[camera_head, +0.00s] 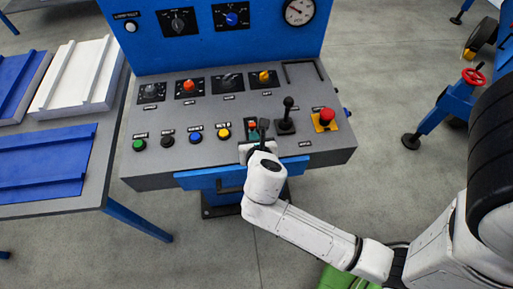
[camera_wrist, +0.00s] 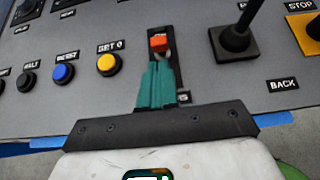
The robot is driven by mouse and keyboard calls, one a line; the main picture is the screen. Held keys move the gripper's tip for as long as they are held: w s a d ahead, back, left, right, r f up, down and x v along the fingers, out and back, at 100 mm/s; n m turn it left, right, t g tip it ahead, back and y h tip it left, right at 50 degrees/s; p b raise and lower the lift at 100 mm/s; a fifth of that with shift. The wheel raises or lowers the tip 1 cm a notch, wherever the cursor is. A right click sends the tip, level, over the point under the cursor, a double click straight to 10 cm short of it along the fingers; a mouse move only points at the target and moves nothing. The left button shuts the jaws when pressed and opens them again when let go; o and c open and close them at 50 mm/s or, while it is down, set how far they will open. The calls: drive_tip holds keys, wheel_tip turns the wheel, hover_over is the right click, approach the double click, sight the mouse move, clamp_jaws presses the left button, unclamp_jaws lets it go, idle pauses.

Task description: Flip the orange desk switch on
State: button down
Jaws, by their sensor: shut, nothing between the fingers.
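A small orange switch lever (camera_wrist: 158,44) stands on a black plate (camera_wrist: 176,62) on the grey desk panel. It also shows in the head view as an orange spot (camera_head: 252,124) just beyond my gripper. My gripper (camera_wrist: 157,70), with teal fingers, is shut and empty. Its fingertips are right at the near side of the orange lever; whether they touch it I cannot tell. The fingers cover the lower part of the plate and most of the label beside it. In the head view my gripper (camera_head: 256,132) reaches over the desk's front edge.
A black joystick (camera_head: 286,116) and a red stop button (camera_head: 325,116) on a yellow base stand to the right. A yellow button (camera_head: 223,133) and a blue button (camera_head: 195,138) lie to the left. Several knobs, one orange-red (camera_head: 189,86), line the back row.

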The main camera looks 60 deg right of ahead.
sight(252, 124)
drive_tip(key=shift+w+d+r, duration=0.15)
drive_tip(key=shift+w+d, duration=0.4)
drive_tip(key=shift+d, duration=0.15)
drive_tip(key=r+p, duration=0.1)
drive_tip(key=p, duration=0.2)
drive_tip(key=shift+w+d+r, duration=0.1)
drive_tip(key=shift+w+d, duration=0.05)
drive_tip(key=shift+d, duration=0.05)
drive_tip(key=d+p, duration=0.1)
drive_tip(key=p, duration=0.2)
drive_tip(key=shift+w+r, duration=0.4)
drive_tip(key=shift+w+d+p, duration=0.15)
drive_tip(key=shift+d+p, duration=0.05)
drive_tip(key=shift+p, duration=0.45)
drive_tip(key=shift+w+d+f, duration=0.1)
drive_tip(key=shift+f, duration=0.2)
drive_tip(key=shift+r, duration=0.15)
drive_tip(key=shift+r+p, duration=0.7)
drive_tip(key=shift+p, duration=0.3)
